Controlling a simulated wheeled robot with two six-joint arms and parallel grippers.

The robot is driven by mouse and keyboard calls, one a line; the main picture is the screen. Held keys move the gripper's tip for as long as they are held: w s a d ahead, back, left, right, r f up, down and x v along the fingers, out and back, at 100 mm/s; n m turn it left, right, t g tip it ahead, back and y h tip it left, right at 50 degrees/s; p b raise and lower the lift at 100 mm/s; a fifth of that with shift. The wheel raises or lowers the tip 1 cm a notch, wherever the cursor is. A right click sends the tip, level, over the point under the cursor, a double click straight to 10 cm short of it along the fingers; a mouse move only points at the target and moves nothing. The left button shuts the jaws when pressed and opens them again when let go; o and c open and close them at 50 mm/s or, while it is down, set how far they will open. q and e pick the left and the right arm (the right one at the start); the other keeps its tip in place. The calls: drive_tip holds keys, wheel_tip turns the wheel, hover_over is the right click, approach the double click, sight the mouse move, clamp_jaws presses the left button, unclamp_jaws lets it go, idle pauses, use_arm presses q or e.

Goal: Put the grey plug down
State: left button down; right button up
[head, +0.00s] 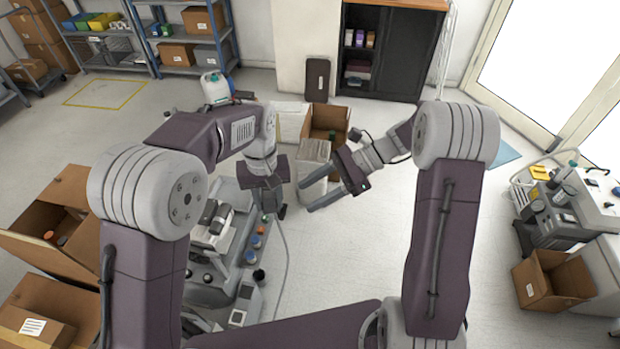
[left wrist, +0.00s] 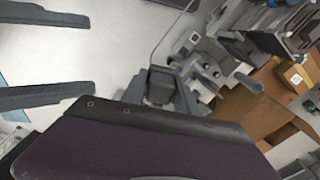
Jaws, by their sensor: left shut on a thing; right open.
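My left gripper (head: 270,212) points down beside the compressor unit and is shut on the grey plug. The plug is small and mostly hidden between the fingers in the head view. In the left wrist view a dark grey block, the plug (left wrist: 160,86), sits between the fingers of my left gripper (left wrist: 164,98). A thin grey cable (head: 286,255) runs from near the gripper down to the floor. My right gripper (head: 306,197) is open and empty, to the right of the left one; its two spread fingers also show in the left wrist view (left wrist: 88,58).
A compressor unit (head: 212,240) with blue and orange knobs stands below left of my left gripper. Open cartons (head: 60,225) are at the left, and another carton (head: 326,118) is behind the grippers. A second machine (head: 565,205) stands far right. The floor at centre right is clear.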

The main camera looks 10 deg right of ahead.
sight(268, 198)
use_arm(q)
drive_tip(key=shift+s+r, duration=0.1)
drive_tip(key=shift+s, duration=0.1)
use_arm(e)
drive_tip(key=shift+m+t+y, duration=0.4)
drive_tip(key=shift+m+y, duration=0.3)
drive_tip(key=shift+y, duration=0.1)
drive_tip(key=a, duration=0.3)
drive_tip(key=w+a+f, duration=0.1)
drive_tip(key=a, duration=0.3)
drive_tip(key=w+a+f, duration=0.1)
drive_tip(key=a, duration=0.2)
drive_tip(key=shift+a, duration=0.4)
clamp_jaws()
use_arm(q)
drive_tip(key=c, duration=0.9)
unclamp_jaws()
drive_tip(key=shift+o, duration=0.2)
